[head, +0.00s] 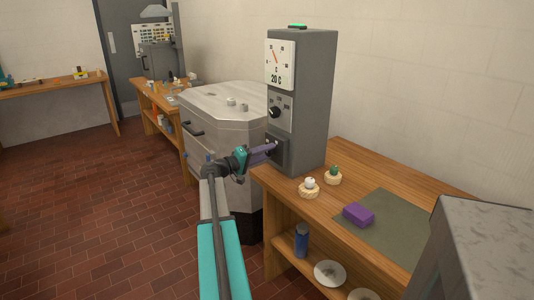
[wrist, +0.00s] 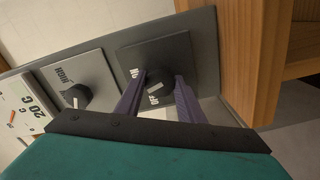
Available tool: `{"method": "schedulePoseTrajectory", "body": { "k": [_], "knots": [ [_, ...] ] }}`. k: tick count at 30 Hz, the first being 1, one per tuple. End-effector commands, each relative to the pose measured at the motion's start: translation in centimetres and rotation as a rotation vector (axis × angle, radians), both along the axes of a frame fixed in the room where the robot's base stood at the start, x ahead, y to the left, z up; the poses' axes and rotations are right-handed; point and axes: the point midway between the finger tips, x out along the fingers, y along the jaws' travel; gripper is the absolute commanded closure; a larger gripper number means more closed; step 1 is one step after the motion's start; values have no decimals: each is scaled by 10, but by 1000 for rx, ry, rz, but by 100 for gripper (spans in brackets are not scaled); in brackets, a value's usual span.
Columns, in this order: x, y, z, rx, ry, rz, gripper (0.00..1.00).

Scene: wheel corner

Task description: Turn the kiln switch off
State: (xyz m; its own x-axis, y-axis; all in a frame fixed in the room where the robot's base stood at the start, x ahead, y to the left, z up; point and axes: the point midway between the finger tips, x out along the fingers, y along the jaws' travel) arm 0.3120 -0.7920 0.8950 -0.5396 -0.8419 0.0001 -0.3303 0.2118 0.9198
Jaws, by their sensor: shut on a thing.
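The kiln switch is a dark knob (wrist: 158,82) on a dark plate low on the grey control box (head: 313,110). Its plate carries ON and OFF labels in the wrist view. My gripper (wrist: 161,80) has its two purple fingers on either side of the knob, shut on it. In the head view my gripper (head: 270,148) reaches the lower plate from the left and hides most of the switch. I cannot tell for sure where the knob points. The dial on the box (head: 280,64) reads 20 C, and a green light (head: 297,26) shows on top.
A second knob (wrist: 76,96) sits on a light plate beside the switch. The grey kiln (head: 225,105) stands behind left of the box. The brick floor at left is clear.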

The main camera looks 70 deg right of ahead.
Motion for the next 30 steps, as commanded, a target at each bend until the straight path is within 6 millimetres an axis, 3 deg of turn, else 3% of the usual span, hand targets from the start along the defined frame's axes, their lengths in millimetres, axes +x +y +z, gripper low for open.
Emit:
{"method": "schedulePoseTrajectory", "body": {
  "k": [18,30],
  "knots": [
    [-1,2,-1,319,487,-5,87],
    [-2,3,-4,453,692,-4,87]
  ]
}}
